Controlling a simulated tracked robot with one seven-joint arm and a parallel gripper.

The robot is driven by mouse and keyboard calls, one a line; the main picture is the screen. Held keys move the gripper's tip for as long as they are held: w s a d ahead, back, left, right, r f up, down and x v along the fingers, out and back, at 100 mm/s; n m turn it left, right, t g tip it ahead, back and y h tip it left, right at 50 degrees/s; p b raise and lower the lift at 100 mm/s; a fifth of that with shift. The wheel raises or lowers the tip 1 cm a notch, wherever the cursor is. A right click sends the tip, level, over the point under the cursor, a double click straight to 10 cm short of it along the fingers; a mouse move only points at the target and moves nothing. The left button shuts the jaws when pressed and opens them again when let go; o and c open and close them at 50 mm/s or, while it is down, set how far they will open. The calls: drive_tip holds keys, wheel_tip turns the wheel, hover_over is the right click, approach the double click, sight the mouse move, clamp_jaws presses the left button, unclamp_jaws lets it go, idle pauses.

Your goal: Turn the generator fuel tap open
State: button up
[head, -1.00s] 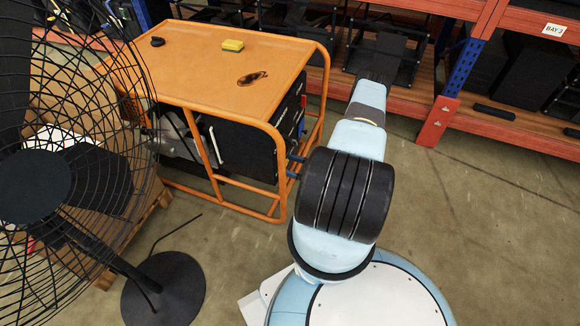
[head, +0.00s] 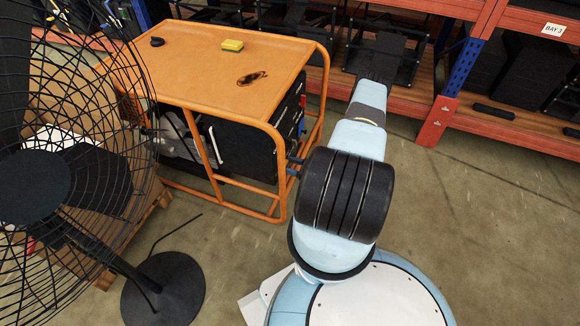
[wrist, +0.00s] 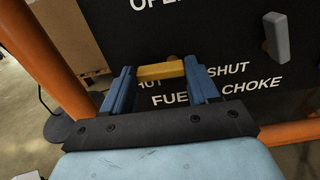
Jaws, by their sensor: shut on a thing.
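The generator (head: 215,50) stands left of my arm in the head view, in an orange tubular frame with an orange top. In the wrist view, the yellow fuel tap lever (wrist: 160,71) lies across the gap between the blue fingers of my gripper (wrist: 159,68), in front of the dark panel (wrist: 200,30). My gripper is shut on this lever. The word "FUEL" shows below it, "SHUT" is partly hidden by a finger, and a cropped "OPEN" is above. In the head view my arm hides most of the gripper and the tap.
A grey choke lever (wrist: 276,38) stands nearly upright right of the tap. Orange frame tubes (wrist: 48,50) pass left of and below the panel. A large fan (head: 70,180) stands at left; floor right is clear.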

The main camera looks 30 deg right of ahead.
drive_tip(key=shift+m, duration=0.3)
drive_tip(key=shift+w+d+r+m, duration=0.2)
drive_tip(key=shift+d+m, duration=0.1)
drive_tip(key=shift+m, duration=2.55)
drive_tip(key=shift+w+d+r+m, duration=0.15)
drive_tip(key=shift+w+d+m, duration=0.1)
drive_tip(key=shift+m, duration=2.65)
drive_tip(key=shift+w+d+r+m, duration=0.15)
drive_tip(key=shift+d+m, duration=0.15)
drive_tip(key=shift+m, duration=2.55)
drive_tip(key=o, duration=1.1)
drive_tip(key=shift+c, duration=0.2)
drive_tip(key=v, duration=1.3)
drive_tip(key=shift+s+d, duration=0.2)
drive_tip(key=shift+s, duration=0.1)
